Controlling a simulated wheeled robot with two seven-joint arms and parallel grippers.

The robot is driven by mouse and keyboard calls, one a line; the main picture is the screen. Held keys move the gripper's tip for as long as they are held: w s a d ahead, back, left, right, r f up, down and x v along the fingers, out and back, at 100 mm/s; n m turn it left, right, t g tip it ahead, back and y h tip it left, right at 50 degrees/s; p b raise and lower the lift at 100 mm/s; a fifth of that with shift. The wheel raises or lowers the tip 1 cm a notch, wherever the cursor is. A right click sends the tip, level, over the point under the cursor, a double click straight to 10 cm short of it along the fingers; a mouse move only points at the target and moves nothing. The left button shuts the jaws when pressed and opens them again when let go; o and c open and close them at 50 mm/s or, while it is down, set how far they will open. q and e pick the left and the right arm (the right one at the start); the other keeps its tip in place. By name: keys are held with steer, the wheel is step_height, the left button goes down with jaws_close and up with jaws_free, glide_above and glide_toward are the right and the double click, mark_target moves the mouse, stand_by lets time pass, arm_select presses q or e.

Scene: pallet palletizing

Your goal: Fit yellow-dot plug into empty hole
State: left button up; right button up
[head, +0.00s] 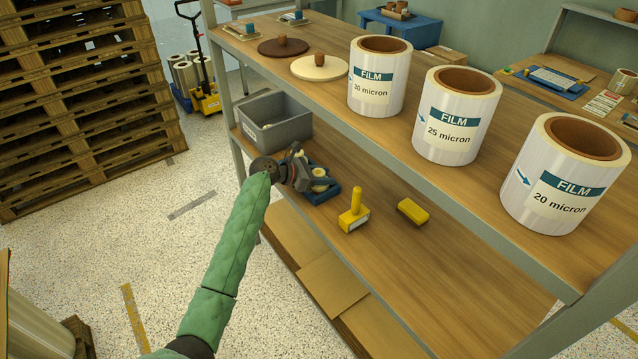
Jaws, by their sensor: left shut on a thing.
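My left gripper (300,172) reaches in from the left over the lower wooden shelf, at a blue tray (324,196). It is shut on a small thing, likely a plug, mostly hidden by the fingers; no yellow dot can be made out. Cream round pieces (320,184) show in the tray beside the fingers. The tray's holes are largely hidden by the gripper, so I cannot tell which is empty. My right gripper is not in view.
A grey bin (274,126) stands behind the gripper. A yellow-handled tool (354,212) and a yellow block (412,211) lie to the right. The upper shelf carries film rolls (377,78) and overhangs the lower one. Lower shelf front right is clear.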

arm_select(q)
steer(key=shift+f, duration=0.2)
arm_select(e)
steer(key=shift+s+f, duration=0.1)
